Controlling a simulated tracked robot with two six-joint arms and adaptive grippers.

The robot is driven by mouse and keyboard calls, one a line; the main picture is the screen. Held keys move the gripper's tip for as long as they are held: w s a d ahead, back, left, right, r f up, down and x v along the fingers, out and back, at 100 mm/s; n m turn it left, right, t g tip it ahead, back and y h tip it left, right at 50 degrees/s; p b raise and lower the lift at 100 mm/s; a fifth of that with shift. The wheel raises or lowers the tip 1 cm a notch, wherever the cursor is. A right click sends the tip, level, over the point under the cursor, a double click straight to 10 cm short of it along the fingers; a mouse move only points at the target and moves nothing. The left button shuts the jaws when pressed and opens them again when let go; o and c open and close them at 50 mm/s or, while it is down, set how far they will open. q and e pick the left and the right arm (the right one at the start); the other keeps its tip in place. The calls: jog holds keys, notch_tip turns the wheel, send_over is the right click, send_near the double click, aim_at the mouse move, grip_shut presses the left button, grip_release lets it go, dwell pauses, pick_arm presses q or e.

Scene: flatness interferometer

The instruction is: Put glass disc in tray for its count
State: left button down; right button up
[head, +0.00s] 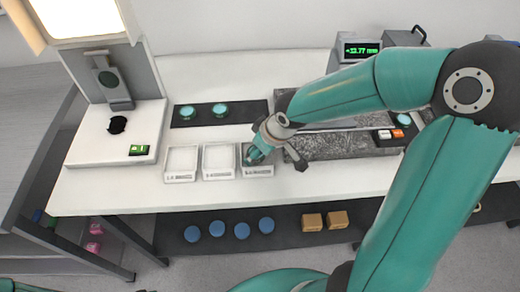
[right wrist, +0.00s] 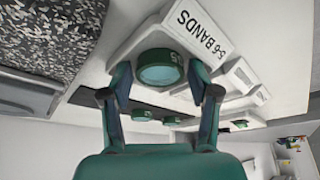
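A glass disc (right wrist: 160,70) with a dark green rim is between the fingertips of my right gripper (right wrist: 160,72). Both fingertips appear to touch its rim. In the head view my right gripper (head: 256,155) reaches down into the right-hand tray (head: 258,173) of three. The right wrist view shows that tray's label (right wrist: 198,40), "5-6 BANDS". The disc is inside or just over this tray; whether it rests on the floor is unclear. The left tray (head: 181,177) and middle tray (head: 219,174) look empty. My left gripper is out of view.
Two more glass discs, left (head: 187,112) and right (head: 220,109), lie on a dark mat (head: 203,118) behind the trays. The interferometer (head: 115,135), with a small green readout, stands left. A speckled stone plate (head: 325,150) lies close right of the trays. A display (head: 361,49) stands behind.

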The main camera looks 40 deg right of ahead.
jog(key=shift+r, duration=0.1)
jog(key=shift+r, duration=0.15)
jog(key=p+v, duration=0.1)
jog(key=v, duration=1)
jog(key=shift+s+r, duration=0.3)
jog(key=shift+d+r, duration=0.1)
